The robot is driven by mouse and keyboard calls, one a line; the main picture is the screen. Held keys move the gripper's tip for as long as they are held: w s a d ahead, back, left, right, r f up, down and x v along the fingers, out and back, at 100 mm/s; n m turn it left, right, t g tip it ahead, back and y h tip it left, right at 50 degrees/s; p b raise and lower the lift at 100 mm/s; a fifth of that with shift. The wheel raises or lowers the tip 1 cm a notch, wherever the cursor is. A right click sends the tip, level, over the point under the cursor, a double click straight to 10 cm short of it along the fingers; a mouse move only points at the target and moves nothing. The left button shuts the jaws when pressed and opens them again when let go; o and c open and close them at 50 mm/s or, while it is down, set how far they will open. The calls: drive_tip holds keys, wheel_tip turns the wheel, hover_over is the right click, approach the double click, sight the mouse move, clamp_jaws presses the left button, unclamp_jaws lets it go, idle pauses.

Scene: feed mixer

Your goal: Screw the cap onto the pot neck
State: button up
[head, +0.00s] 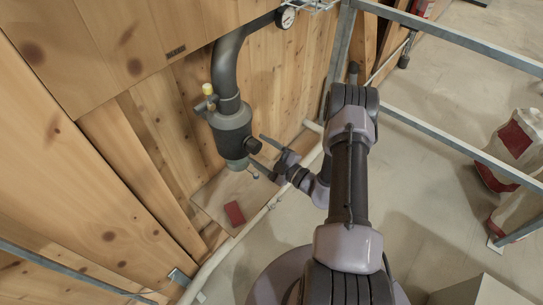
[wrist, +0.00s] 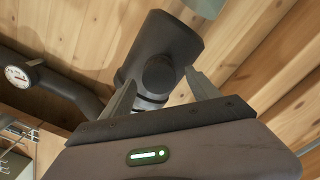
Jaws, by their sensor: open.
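The grey cylindrical pot (head: 231,128) hangs below a curved pipe against the wooden wall. It also shows in the wrist view (wrist: 188,42). A dark round cap (head: 252,146) sits at the pot's side facing my arm, and in the wrist view the cap (wrist: 159,73) is seen nearly face-on. The neck behind the cap is hidden, so I cannot tell how far the cap is seated. My gripper (head: 258,149) is open, with one finger on each side of the cap. In the wrist view my gripper's fingers (wrist: 160,80) show gaps beside the cap.
A dark pipe (head: 228,65) bends upward to a round gauge (head: 287,18). A yellow-topped fitting (head: 208,90) sticks out of the pot's left side. Metal rails (head: 450,150) and bags (head: 515,140) are to the right.

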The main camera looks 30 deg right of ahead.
drive_tip(key=p+v, duration=0.3)
drive_tip(key=v, duration=1.3)
drive_tip(key=shift+s, duration=0.4)
drive_tip(key=shift+d+r, duration=0.1)
drive_tip(key=shift+w, duration=0.15)
drive_tip(key=shift+c, duration=0.9)
drive_tip(key=w+a+m+b, duration=0.1)
drive_tip(key=w+a+m, duration=0.1)
drive_tip(key=w, duration=0.3)
drive_tip(key=w+a+m+b, duration=0.2)
drive_tip(key=w+m, duration=0.2)
drive_tip(key=w, duration=0.2)
drive_tip(key=w+a+m+b, duration=0.1)
drive_tip(key=w+a+m, duration=0.1)
drive_tip(key=w, duration=0.3)
drive_tip(key=shift+w+m, duration=0.4)
drive_tip(key=shift+m, duration=0.1)
